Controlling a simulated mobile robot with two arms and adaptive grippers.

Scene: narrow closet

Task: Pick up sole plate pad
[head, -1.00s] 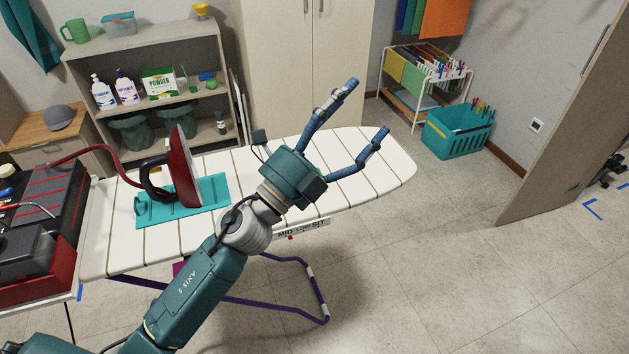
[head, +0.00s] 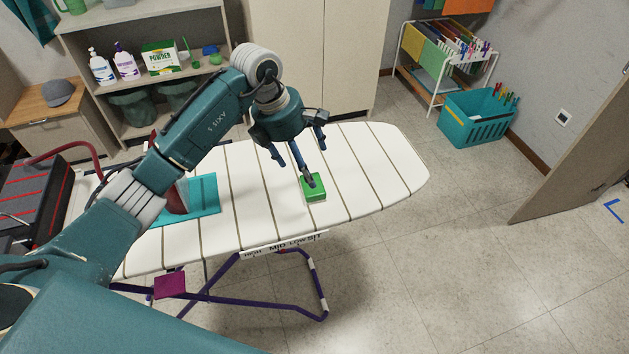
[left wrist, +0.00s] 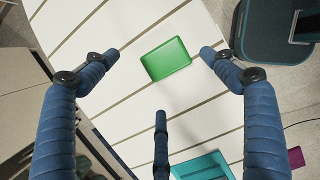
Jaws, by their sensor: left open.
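The sole plate pad looks to be the small green rectangular block (head: 314,190) lying flat on the white ironing board (head: 358,165). My left gripper (head: 297,160) is over the board, pointing down, with its fingers spread and empty. In the head view one finger overlaps the pad's far edge. In the left wrist view the whole top of the pad (left wrist: 166,59) shows between the two upper fingertips, with a gap on each side. The third finger (left wrist: 161,145) is below it in the picture. I cannot tell whether any finger touches the pad. My right gripper is not in view.
An iron (head: 176,196), partly hidden by my arm, stands on a teal mat (head: 205,200) to the left. A red-and-black case (head: 30,200) is at far left. Shelves (head: 150,20) and a cabinet (head: 310,60) stand behind. The board's right end is clear.

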